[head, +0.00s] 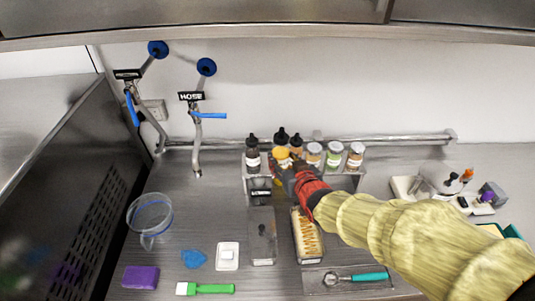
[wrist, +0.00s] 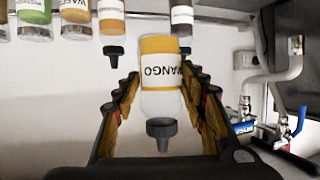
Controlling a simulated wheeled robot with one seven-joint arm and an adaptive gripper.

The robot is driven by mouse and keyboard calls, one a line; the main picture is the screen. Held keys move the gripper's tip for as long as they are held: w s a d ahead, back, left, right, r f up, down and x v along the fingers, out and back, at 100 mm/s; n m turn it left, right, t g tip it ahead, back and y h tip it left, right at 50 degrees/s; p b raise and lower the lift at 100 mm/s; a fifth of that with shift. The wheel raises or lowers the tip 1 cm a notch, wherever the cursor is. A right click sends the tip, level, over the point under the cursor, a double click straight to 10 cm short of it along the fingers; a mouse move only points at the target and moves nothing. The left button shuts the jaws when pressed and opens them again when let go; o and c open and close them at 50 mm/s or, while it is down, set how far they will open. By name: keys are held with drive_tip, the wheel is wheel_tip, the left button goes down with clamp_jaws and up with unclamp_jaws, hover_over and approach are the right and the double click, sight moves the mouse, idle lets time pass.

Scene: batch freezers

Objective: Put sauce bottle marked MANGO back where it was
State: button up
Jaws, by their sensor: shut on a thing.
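The MANGO sauce bottle (head: 281,154) has a yellow-orange label and a black cap, and its cap shows a little higher than its neighbours' in the head view. The bottle is at the rack (head: 244,185), between a dark bottle (head: 252,156) and another black-capped bottle (head: 296,143). Whether its base touches the rack is hidden.
Jars (head: 334,154) stand close on the right along the rack. A rail (head: 390,139) runs behind. A clear pitcher (head: 150,215), a white container (head: 227,256) and a loaf-like tray (head: 306,240) are on the counter. Hose taps (head: 197,130) hang at left.

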drive_tip(key=f+x, duration=0.1)
drive_tip(key=x, duration=0.4)
drive_tip(key=d+f+x, duration=0.1)
drive_tip(key=x, duration=0.5)
drive_tip(key=s+f+b+x, duration=0.1)
drive_tip(key=x, duration=0.4)
drive_tip(key=shift+w+d+f, duration=0.15)
drive_tip(key=shift+w+d, duration=0.1)
drive_tip(key=shift+w+f, duration=0.1)
drive_tip(key=shift+f, duration=1.45)
drive_tip(key=shift+f+b, duration=0.15)
drive_tip(key=shift+b, duration=0.15)
drive_tip(key=o, duration=0.8)
drive_tip(key=shift+f, duration=0.1)
drive_tip(key=shift+o, duration=1.1)
